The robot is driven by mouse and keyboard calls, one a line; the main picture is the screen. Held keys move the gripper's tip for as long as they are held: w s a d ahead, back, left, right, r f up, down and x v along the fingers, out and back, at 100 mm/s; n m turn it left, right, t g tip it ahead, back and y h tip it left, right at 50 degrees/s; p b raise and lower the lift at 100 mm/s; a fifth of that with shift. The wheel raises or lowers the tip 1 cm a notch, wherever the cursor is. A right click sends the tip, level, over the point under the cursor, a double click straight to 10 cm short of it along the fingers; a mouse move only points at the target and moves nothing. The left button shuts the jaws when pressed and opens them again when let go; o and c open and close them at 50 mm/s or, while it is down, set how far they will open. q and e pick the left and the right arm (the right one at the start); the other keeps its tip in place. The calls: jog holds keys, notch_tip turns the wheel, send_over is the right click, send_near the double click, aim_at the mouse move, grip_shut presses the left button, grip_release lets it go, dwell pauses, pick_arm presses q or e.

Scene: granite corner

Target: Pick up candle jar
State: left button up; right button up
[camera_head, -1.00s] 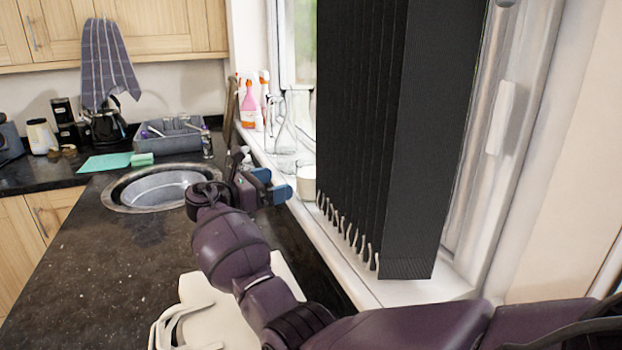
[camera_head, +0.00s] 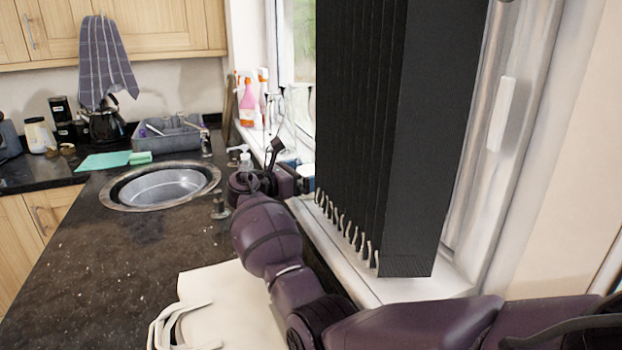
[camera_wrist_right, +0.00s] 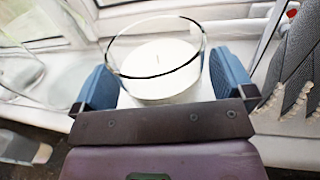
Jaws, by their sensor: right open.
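The candle jar (camera_wrist_right: 158,72) is a clear glass with white wax and a wick. In the right wrist view it stands upright on the white windowsill, between the two blue fingers of my right gripper (camera_wrist_right: 162,84). The fingers are open, one on each side of the jar, and I cannot tell whether either touches it. My left gripper is not in view.
A dark vertical blind (camera_head: 395,140) hangs close right of my gripper. Glass bottles and pink spray bottles (camera_head: 246,102) stand farther along the sill. A sink (camera_head: 165,187) is set in the dark counter, and a cream bag (camera_head: 225,305) lies nearer.

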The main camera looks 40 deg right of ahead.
jog(key=shift+r, duration=0.1)
jog(key=c, duration=0.9)
